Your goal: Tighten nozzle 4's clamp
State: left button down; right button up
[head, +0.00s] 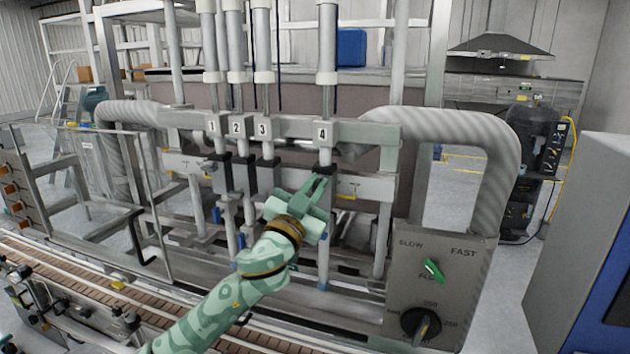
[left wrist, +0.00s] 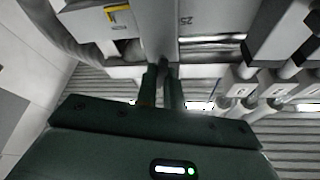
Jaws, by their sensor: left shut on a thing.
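Nozzle 4 (head: 323,133) is the right-hand, separate one on the filler's rail, marked by a white "4" label. A dark clamp piece (head: 317,163) sits just under its block. My left gripper (head: 320,182) reaches up from below in front of nozzle 4. In the left wrist view its two dark fingers (left wrist: 162,78) are close together on a small dark part, apparently the handle of nozzle 4's clamp. The part is mostly hidden between the fingertips, so its turn cannot be read. My right gripper is in neither view.
Nozzles 1, 2 and 3 (head: 237,127) stand close together to the left. A control box (head: 440,285) with a green switch and a black dial is at lower right. A conveyor (head: 130,295) runs along the front. Thick corrugated hoses (head: 497,150) flank the rail.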

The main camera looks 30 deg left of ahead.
pick_arm(q)
jog(key=m+g+h+p, duration=0.1)
jog(key=m+p, duration=0.2)
jog(key=m, duration=0.1)
jog(key=m+g+h+p, duration=0.1)
jog(key=m+h+p, duration=0.1)
jog(key=m+p, duration=0.2)
jog(key=m+g+h+p, duration=0.1)
jog(key=m+h+p, duration=0.1)
jog(key=m, duration=0.4)
jog(key=shift+a+r+g+p, duration=0.1)
jog(key=shift+r+g+p, duration=0.2)
jog(key=shift+p, duration=0.5)
jog(key=shift+f+m+g, duration=0.15)
jog(key=shift+m+g, duration=0.25)
jog(key=shift+m, duration=0.8)
jog(key=c, duration=1.5)
grip_release()
jog(key=shift+s+f, duration=0.2)
jog(key=shift+s, duration=0.35)
jog(key=shift+s+a+r+b, duration=0.1)
jog(key=shift+s+a+b, duration=0.4)
jog(key=shift+s, duration=2)
jog(key=shift+s+a+r+b, duration=0.1)
jog(key=shift+s+a+b, duration=0.4)
jog(key=shift+s, duration=2.05)
jog(key=shift+s+a+r+b, duration=0.2)
jog(key=shift+s+b, duration=0.45)
jog(key=shift+s, duration=1.85)
